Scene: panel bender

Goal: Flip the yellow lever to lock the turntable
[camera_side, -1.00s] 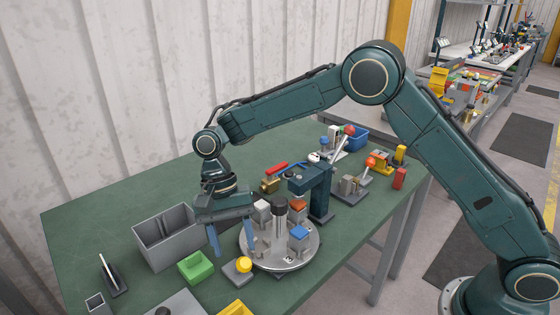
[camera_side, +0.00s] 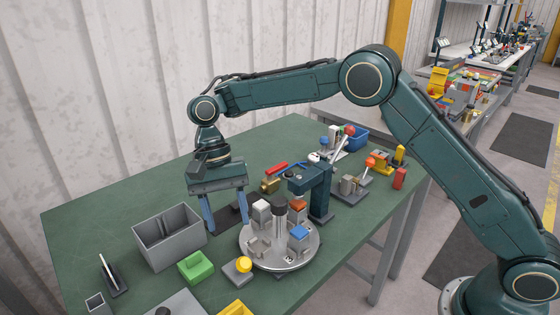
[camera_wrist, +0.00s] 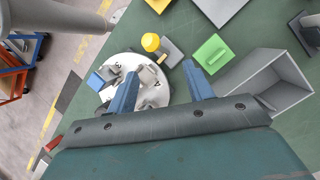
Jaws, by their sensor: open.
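The likely yellow lever is a round yellow knob (camera_side: 244,265) on a small grey base at the front-left rim of the turntable; it also shows in the wrist view (camera_wrist: 150,42). The round silver turntable (camera_side: 262,260) carries several grey fixtures, with blue and orange blocks among them, and a dark-topped central post. It also shows in the wrist view (camera_wrist: 152,97). My gripper (camera_side: 229,226) is open and empty, pointing down, left of the turntable and apart from the knob. In the wrist view its fingers (camera_wrist: 160,68) lie below the knob in the picture.
A grey open bin (camera_side: 165,240) stands left of my gripper. A green block (camera_side: 196,267) sits between bin and knob. A dark press-like column (camera_side: 320,195) rises behind the turntable, with red-knobbed clamps nearby. A yellow block (camera_side: 235,308) is at the front edge.

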